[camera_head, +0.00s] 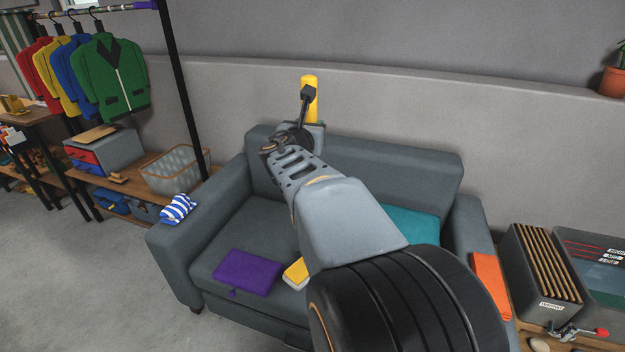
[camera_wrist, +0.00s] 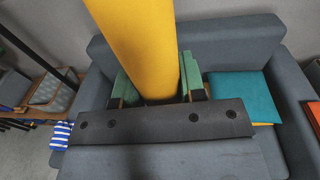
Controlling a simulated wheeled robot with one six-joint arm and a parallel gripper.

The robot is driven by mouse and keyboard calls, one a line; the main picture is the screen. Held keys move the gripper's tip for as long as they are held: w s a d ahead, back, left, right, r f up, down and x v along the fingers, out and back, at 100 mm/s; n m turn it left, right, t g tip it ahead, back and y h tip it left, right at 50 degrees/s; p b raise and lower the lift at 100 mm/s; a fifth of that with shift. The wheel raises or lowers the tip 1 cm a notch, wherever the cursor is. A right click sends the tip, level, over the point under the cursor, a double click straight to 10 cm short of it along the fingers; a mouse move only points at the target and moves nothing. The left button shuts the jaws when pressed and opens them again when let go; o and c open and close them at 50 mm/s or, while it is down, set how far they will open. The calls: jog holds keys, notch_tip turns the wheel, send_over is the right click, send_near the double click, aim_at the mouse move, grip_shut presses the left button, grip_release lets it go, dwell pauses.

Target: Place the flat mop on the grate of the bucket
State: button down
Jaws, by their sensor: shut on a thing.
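My gripper (camera_wrist: 160,92) has its green-lined fingers shut around a thick yellow pole, which looks like the handle of the flat mop (camera_wrist: 138,42). In the head view, the upper part of the yellow handle (camera_head: 310,98) stands nearly upright above the back of the sofa, beside my gripper (camera_head: 306,122). The mop's flat head is not visible in either view. The grey bucket's slatted wooden grate (camera_head: 547,260) is at the lower right of the head view, beyond the sofa's right arm and well apart from my gripper. The bucket's wall (camera_head: 537,297) carries a "WRING" label.
The grey sofa (camera_head: 238,210) lies below my arm, holding a purple cloth (camera_head: 245,272), a yellow-and-white sponge-like block (camera_head: 296,273) and a teal cushion (camera_head: 412,222). An orange cloth (camera_head: 490,287) hangs over its right arm. A clothes rack (camera_head: 181,85) stands left; open floor lies lower left.

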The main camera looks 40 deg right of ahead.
jog(key=w+d+f+b, duration=0.3)
jog(key=w+d+f, duration=0.6)
jog(key=f, duration=0.3)
jog(key=shift+w+f+b, duration=0.25)
jog(key=shift+w+b, duration=0.15)
jog(key=shift+w, duration=0.1)
jog(key=shift+f+b, duration=0.2)
jog(key=shift+b, duration=0.1)
jog(key=c, duration=0.7)
grip_release()
